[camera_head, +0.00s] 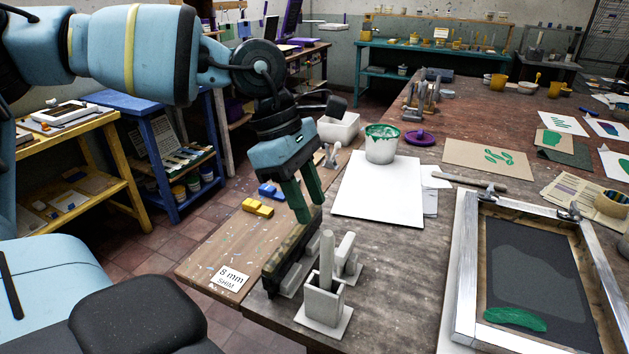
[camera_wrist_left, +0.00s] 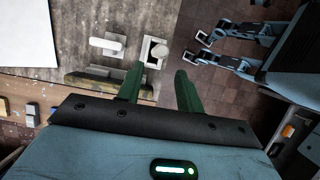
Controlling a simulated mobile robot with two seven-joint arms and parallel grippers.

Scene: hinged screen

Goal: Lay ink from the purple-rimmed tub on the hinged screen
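The white tub (camera_head: 381,152) stands on the far end of a white sheet, green ink inside and smeared over its rim. A purple lid (camera_head: 420,137) lies beside it. The hinged screen (camera_head: 466,265) lies at the right, a silver frame around dark mesh. A green ink patch (camera_head: 515,320) is at the mesh's near left. My right gripper is not in view.
A pale cup (camera_head: 324,303) holding an upright handle stands near the table's front edge. A white sheet (camera_head: 378,190) lies between it and the tub. Yellow (camera_head: 257,208) and blue blocks lie on the left board. Green-printed cards (camera_head: 488,158) lie behind the screen.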

